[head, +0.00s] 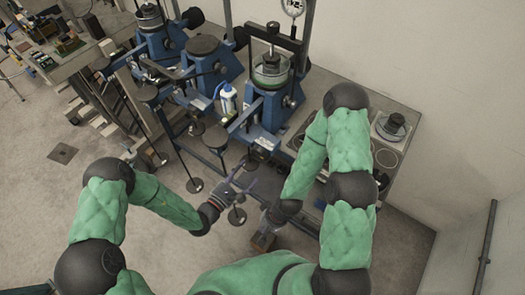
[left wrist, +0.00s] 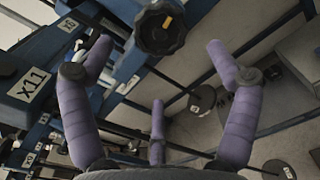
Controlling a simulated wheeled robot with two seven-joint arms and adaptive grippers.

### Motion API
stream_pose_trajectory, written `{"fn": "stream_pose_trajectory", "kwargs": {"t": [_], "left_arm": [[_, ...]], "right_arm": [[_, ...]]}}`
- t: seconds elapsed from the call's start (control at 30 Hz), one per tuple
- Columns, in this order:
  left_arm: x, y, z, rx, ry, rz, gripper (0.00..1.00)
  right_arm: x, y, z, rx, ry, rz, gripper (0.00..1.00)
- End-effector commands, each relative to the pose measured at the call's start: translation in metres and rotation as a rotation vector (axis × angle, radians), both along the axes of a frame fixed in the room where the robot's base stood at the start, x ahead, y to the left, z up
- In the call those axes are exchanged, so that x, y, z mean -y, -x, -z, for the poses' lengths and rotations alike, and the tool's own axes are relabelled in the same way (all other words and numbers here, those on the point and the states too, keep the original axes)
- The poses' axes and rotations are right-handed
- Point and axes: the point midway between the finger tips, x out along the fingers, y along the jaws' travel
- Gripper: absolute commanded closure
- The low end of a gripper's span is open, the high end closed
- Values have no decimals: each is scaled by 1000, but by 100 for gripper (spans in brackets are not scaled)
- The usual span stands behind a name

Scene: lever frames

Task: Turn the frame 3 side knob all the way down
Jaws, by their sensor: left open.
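A round black knob (left wrist: 162,28) with a small yellow mark shows at the top of the left wrist view. Its frame number is not readable. My left gripper (left wrist: 160,68) is open, its purple fingers spread below and to either side of the knob, with nothing between them. In the head view my left gripper (head: 238,182) is below the front of the right-hand blue lever frame (head: 268,105). I cannot pick out the same knob there for certain. My right gripper (head: 264,230) is low, right of the left one; its fingers are too small and dark to judge.
Two more blue frames (head: 205,60) (head: 155,35) stand to the left. A white bottle (head: 228,98) stands between frames. Black round weights (head: 194,185) hang on rods near my left arm.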

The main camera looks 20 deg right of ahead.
Motion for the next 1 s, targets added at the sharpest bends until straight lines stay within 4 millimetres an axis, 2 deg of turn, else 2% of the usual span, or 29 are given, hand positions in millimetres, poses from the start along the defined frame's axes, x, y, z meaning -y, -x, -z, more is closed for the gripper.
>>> {"fn": "stream_pose_trajectory", "kwargs": {"t": [0.77,0.8,0.83,1.0], "left_arm": [[74,-56,1,4,0,5,12],[76,-57,1,2,0,5,15],[75,-57,1,0,0,3,23],[74,-57,0,1,-1,3,71]], "right_arm": [[0,0,21,0,0,0,100],[0,0,22,0,0,0,100],[0,0,21,0,0,0,100],[0,0,20,0,0,0,100]]}}
